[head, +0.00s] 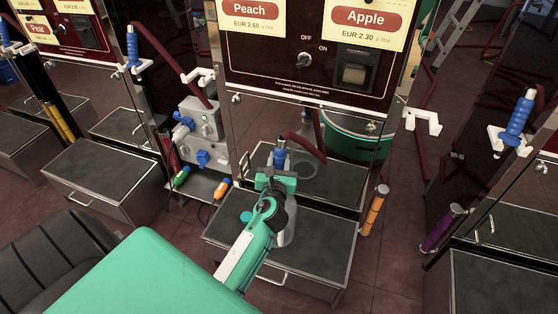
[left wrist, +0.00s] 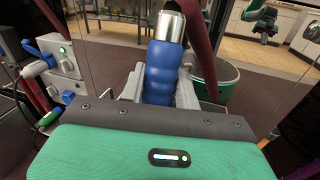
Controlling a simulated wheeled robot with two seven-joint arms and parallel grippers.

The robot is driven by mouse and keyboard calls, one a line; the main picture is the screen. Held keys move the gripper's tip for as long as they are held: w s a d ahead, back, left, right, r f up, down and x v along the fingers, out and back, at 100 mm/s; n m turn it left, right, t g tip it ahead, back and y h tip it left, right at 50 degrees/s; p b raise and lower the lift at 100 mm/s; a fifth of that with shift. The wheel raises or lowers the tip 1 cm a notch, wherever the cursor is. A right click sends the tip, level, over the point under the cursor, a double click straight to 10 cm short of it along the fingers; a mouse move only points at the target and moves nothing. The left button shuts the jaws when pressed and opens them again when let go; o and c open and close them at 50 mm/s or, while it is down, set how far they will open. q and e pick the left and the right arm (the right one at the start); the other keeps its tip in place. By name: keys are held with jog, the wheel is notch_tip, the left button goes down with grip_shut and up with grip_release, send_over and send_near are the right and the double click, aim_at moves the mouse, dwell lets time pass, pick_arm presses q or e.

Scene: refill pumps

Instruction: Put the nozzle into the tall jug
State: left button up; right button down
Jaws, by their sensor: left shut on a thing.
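My left gripper (head: 277,178) is shut on the blue nozzle (head: 280,155) below the Apple panel. In the left wrist view the nozzle (left wrist: 163,72) stands upright between the two fingers, its metal end up, with a dark red hose nearby.
The step (head: 325,245) in front of the Apple pump is otherwise clear. An empty white holder (head: 421,121) is on the pump's right side. Another blue nozzle (head: 519,118) hangs at the right. A grey box with blue taps (head: 202,130) stands left.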

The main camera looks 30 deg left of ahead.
pick_arm(q)
jog(key=shift+f, duration=0.15)
jog(key=o, duration=1.2)
jog(key=shift+s, duration=0.1)
jog(key=v, duration=1.3)
jog(key=shift+s+d, duration=0.15)
jog(key=shift+s, duration=0.1)
